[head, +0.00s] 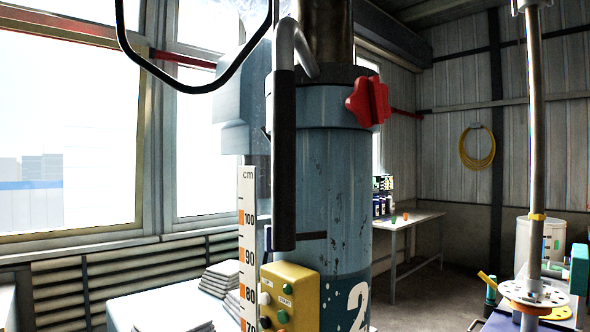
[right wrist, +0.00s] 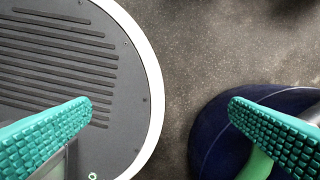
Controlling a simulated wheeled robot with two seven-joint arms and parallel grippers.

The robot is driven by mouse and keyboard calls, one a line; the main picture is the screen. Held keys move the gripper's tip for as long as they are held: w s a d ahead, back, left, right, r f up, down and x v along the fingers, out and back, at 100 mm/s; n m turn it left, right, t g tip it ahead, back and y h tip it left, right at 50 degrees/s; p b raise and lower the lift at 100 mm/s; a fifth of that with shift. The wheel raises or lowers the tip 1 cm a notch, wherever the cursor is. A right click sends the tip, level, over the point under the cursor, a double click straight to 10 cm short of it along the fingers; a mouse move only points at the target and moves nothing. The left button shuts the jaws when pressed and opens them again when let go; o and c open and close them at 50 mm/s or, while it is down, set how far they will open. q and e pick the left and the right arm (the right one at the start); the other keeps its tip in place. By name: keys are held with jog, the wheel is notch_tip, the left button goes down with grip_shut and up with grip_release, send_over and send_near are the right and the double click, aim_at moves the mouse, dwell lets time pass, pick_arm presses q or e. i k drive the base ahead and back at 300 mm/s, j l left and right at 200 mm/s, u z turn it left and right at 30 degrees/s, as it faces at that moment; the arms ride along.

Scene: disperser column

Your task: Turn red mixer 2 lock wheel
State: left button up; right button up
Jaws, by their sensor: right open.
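The red lock wheel (head: 369,101) is a lobed knob on the right side of the blue mixer column (head: 345,190), near its upper collar. The column carries a white "2" low down. My right gripper (right wrist: 160,107) is open in the right wrist view, with its two teal ribbed finger pads wide apart and nothing between them. It points down towards the floor, and the red wheel is not in that view. I cannot make out for sure either gripper in the head view.
A grey ribbed disc with a white rim (right wrist: 153,75) and a dark blue round object (right wrist: 210,125) lie below my right gripper.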

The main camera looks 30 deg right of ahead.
aim_at(368, 101)
jog(key=z, duration=1.3)
